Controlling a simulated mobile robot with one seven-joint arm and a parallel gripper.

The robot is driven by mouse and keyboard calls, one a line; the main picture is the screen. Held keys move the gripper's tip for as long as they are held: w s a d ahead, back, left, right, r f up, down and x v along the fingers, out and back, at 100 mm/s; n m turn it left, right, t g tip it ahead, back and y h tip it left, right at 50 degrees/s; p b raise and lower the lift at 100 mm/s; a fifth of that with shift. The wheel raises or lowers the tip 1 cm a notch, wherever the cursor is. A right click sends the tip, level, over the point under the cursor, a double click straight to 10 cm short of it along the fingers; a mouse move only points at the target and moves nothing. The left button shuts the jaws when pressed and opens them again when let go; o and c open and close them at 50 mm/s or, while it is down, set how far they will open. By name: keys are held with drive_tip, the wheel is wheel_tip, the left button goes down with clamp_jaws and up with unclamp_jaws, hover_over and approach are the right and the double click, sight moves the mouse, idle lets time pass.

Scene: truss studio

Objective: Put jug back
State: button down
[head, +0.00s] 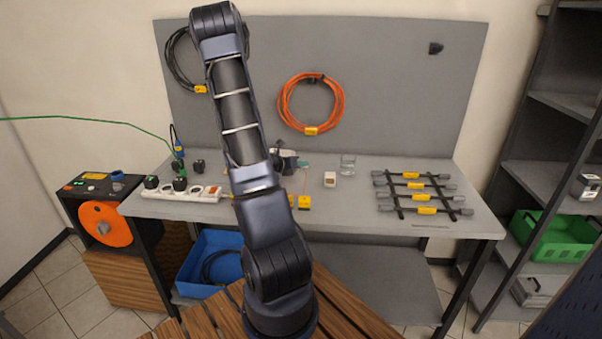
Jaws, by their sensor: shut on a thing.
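My gripper (290,161) is low over the grey workbench (350,205), partly hidden behind my own arm. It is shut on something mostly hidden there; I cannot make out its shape. A small teal patch shows at its right, and I cannot tell what it belongs to.
A small white box (330,179), yellow-tagged pieces (304,202), a rack of tagged bars (419,193) and a power strip (181,193) are on the bench. An orange cable coil (338,100) hangs behind. Shelves (530,170) stand right.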

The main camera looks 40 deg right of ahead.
drive_tip(key=shift+f, duration=1.8)
drive_tip(key=shift+f, duration=0.1)
drive_tip(key=c, duration=1.5)
unclamp_jaws()
